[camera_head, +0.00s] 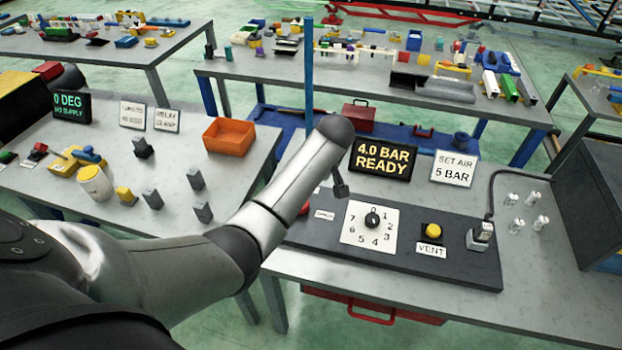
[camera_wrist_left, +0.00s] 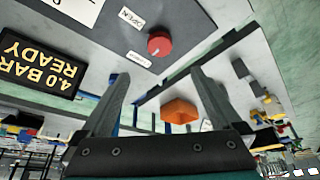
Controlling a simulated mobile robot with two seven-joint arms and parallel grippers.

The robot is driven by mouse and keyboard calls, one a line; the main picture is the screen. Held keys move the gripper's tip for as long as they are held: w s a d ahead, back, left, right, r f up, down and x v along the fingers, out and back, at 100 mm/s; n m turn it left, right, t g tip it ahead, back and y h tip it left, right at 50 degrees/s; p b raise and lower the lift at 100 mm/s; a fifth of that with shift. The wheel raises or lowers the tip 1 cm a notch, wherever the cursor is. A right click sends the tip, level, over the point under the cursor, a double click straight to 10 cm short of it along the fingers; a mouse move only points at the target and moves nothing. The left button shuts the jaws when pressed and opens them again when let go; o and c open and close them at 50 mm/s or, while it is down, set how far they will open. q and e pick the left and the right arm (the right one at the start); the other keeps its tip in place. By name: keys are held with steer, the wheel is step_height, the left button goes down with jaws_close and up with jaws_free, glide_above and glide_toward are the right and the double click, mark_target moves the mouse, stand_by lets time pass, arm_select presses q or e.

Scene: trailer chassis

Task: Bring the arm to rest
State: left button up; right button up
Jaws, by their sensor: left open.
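My left arm (camera_head: 290,185) comes in from the left in the head view and reaches over the near edge of the grey panel (camera_head: 450,262). Its gripper is mostly hidden behind the arm there. In the left wrist view my left gripper (camera_wrist_left: 155,76) is open, its two fingers apart with nothing between them. A red knob (camera_wrist_left: 160,43) on the panel shows beyond the fingertips, apart from them. In the head view the arm covers most of this knob. My right gripper is in neither view.
The panel carries a numbered dial (camera_head: 372,220) and a yellow vent button (camera_head: 433,231). A display (camera_head: 383,160) reading 4.0 BAR READY and a SET AIR card (camera_head: 453,169) stand behind. An orange bin (camera_head: 228,136) and several small blocks are on the left table.

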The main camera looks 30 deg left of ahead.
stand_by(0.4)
arm_select(q)
steer(key=s+d+f+m+h, duration=0.1)
steer(key=s+d+f+m, duration=0.15)
steer(key=s, duration=0.35)
steer(key=s+d+f+m+h, duration=0.1)
steer(key=s+d+f+m, duration=0.2)
steer(key=s, duration=0.4)
steer(key=s+d+r+m+t+h, duration=0.1)
steer(key=s+d+r+m, duration=0.2)
steer(key=s, duration=0.5)
steer(key=s+d+r+m+h, duration=0.1)
steer(key=s+d+r+m, duration=0.15)
steer(key=s+m, duration=0.35)
steer(key=s+f+g+b, duration=0.1)
steer(key=s+f+b, duration=0.2)
steer(key=f+b, duration=2)
steer(key=s+a+f, duration=0.1)
steer(key=s+f, duration=0.4)
steer(key=f, duration=0.6)
steer(key=s+a+f, duration=0.1)
steer(key=s+f, duration=0.4)
steer(key=f, duration=0.7)
steer(key=s+a+f+g, duration=0.1)
steer(key=s+f, duration=0.4)
steer(key=f, duration=0.7)
steer(key=shift+s+a, duration=0.15)
steer(key=shift+s, duration=0.1)
